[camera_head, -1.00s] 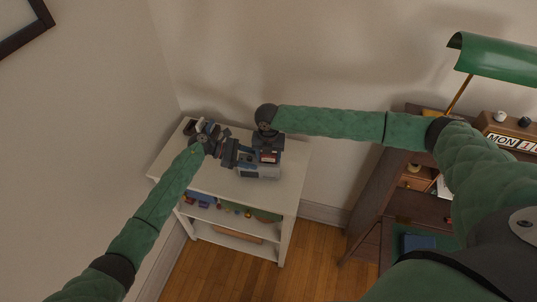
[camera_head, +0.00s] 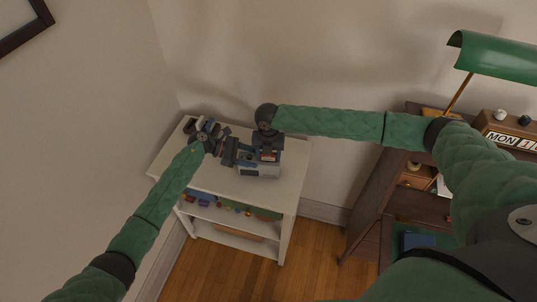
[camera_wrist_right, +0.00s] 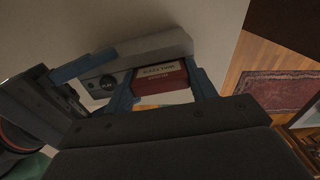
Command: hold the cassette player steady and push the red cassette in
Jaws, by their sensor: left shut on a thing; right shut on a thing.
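The grey cassette player (camera_head: 258,171) stands on top of the white shelf unit; its face with a round dark dial also shows in the right wrist view (camera_wrist_right: 150,48). My left gripper (camera_head: 246,158) is shut on the player's left side; one of its blue fingers shows in the right wrist view (camera_wrist_right: 82,68). My right gripper (camera_wrist_right: 162,92) is shut on the cassette, one blue finger at each end. How deep the cassette sits in the player is hidden.
The white shelf unit (camera_head: 292,172) has bare top to the right of the player. A brown desk (camera_head: 375,180) with a green lamp (camera_head: 500,58) stands to the right.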

